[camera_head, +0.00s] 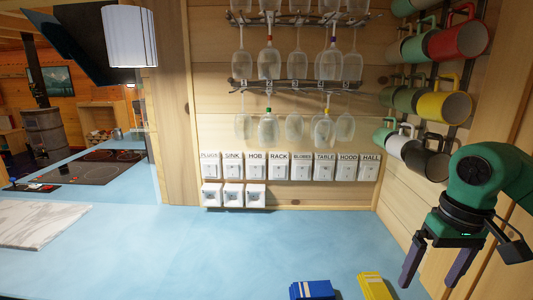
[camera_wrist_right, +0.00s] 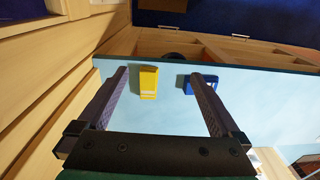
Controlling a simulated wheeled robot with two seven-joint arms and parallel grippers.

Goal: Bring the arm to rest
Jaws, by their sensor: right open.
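My right gripper (camera_head: 432,278) is at the right of the head view, held above the blue worktop (camera_head: 250,245) beside the wooden side wall. Its two dark fingers point down and stand apart, with nothing between them. In the right wrist view the open fingers (camera_wrist_right: 163,80) show with the worktop beyond. The green wrist of my right arm (camera_head: 480,170) hangs in front of the wall mugs, partly covering a dark one. My left gripper does not show in either view.
A blue block-like item (camera_head: 312,290) and a yellow one (camera_head: 375,286) lie at the worktop's front. Mugs (camera_head: 445,105) hang on the right wall; glasses (camera_head: 268,65) hang above labelled switches (camera_head: 280,167). A marble board (camera_head: 40,224) and a hob (camera_head: 100,167) are left. The middle worktop is clear.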

